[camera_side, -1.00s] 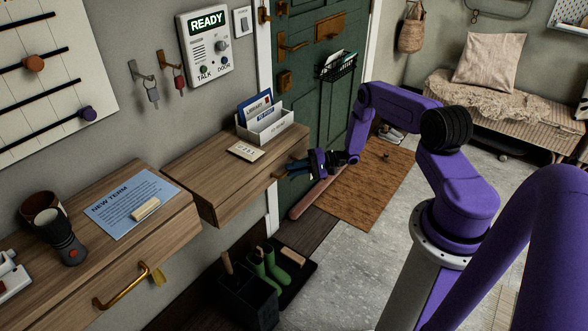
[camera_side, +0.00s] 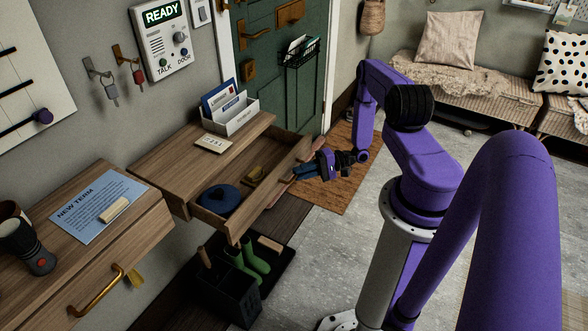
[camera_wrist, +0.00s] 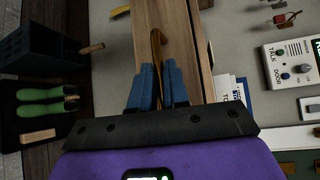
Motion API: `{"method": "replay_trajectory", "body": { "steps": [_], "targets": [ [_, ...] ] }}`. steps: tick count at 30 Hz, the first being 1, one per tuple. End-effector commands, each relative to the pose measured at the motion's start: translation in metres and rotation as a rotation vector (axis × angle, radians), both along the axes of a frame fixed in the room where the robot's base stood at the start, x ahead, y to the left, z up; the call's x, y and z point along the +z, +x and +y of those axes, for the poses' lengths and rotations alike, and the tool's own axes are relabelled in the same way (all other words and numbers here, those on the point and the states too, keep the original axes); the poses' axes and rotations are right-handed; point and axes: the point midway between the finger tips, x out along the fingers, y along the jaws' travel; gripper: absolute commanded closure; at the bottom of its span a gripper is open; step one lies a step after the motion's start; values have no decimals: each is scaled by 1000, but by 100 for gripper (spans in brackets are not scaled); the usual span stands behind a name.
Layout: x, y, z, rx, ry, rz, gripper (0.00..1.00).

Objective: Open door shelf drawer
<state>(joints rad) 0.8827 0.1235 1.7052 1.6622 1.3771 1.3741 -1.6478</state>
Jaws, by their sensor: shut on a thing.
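The door shelf drawer (camera_side: 265,204) is a wooden drawer under the shelf beside the green door (camera_side: 283,90). It stands pulled out, with its inside showing. A dark blue rounded thing (camera_side: 219,198) and a small yellowish thing (camera_side: 256,175) lie in it. My gripper (camera_side: 298,172) is at the drawer's front, towards its door-side end. In the wrist view its blue fingers (camera_wrist: 158,66) are shut around the brass handle (camera_wrist: 156,42). The handle is hidden behind the fingers in the side view.
A white letter holder (camera_side: 232,115) and a card (camera_side: 213,144) sit on the shelf top (camera_side: 175,157). Below stand green boots (camera_side: 252,261) and a dark bin (camera_side: 228,294). Another drawer with a brass handle (camera_side: 97,294) is at the left.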

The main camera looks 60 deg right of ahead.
Motion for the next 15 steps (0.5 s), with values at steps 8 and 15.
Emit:
{"method": "replay_trajectory", "body": {
  "steps": [8, 15],
  "targets": [
    [0, -2, -1, -2, 0, -1, 100],
    [0, -2, -1, -2, 0, -1, 63]
  ]
}}
